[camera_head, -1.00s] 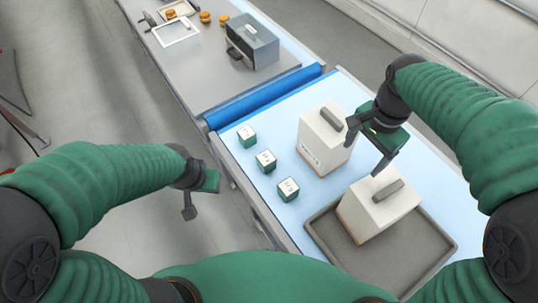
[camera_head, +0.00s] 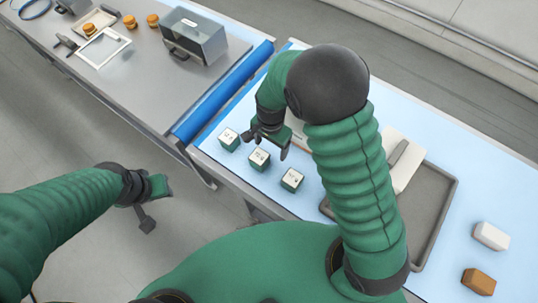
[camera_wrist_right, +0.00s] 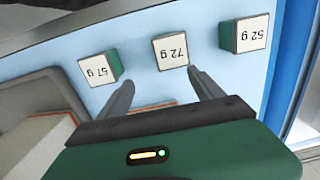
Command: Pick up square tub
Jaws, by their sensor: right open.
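Three small square tubs, green with white labelled tops, stand in a row on the light-blue table. In the head view they are the far tub (camera_head: 229,140), the middle tub (camera_head: 259,160) and the near tub (camera_head: 291,180). The right wrist view shows their labels: 57 g (camera_wrist_right: 98,68), 72 g (camera_wrist_right: 170,52) and 52 g (camera_wrist_right: 241,35). My right gripper (camera_head: 265,146) is open and empty above the row; in its wrist view the 72 g tub lies just beyond and between the fingertips (camera_wrist_right: 160,82). My left gripper (camera_head: 158,205) hangs over the floor, its opening unclear.
A white handled box (camera_head: 404,160) stands at a grey tray (camera_head: 440,215); my right arm hides another box behind the tubs. A white block (camera_head: 490,236) and a brown block (camera_head: 478,281) lie at right. A blue roller (camera_head: 222,92) borders the grey table.

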